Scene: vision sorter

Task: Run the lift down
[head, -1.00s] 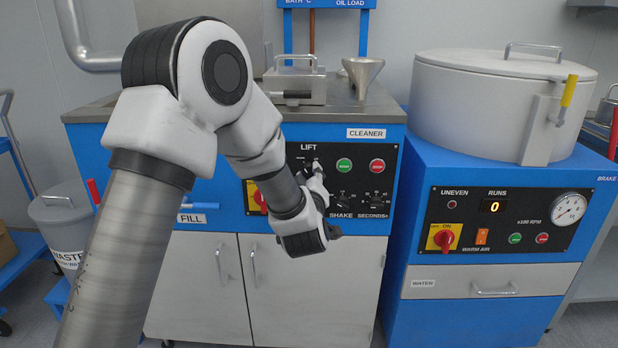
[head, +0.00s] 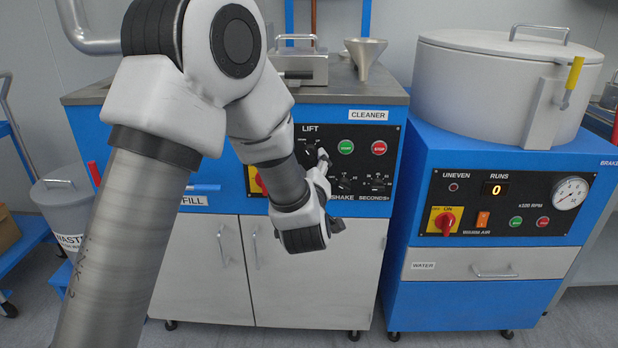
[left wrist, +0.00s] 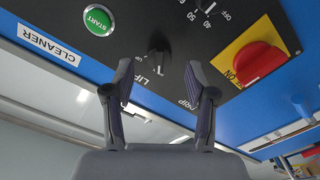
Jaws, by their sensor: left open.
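The black LIFT knob (head: 309,147) is on the dark panel of the cleaner, under its LIFT label. My left gripper (head: 324,160) is in front of that panel, just below and to the right of the knob. It partly covers the panel there. In the left wrist view the LIFT knob (left wrist: 159,58) shows ahead, between the lines of the two fingers of my left gripper (left wrist: 160,78). The fingers are apart with nothing between them. I cannot tell whether they touch the panel. My right gripper is not in view.
A green START button (head: 346,146) and a red stop button (head: 379,147) are right of the knob. A red-and-yellow switch (left wrist: 255,62) is also nearby. SHAKE and SECONDS knobs sit lower. A large drum machine (head: 500,90) stands at the right.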

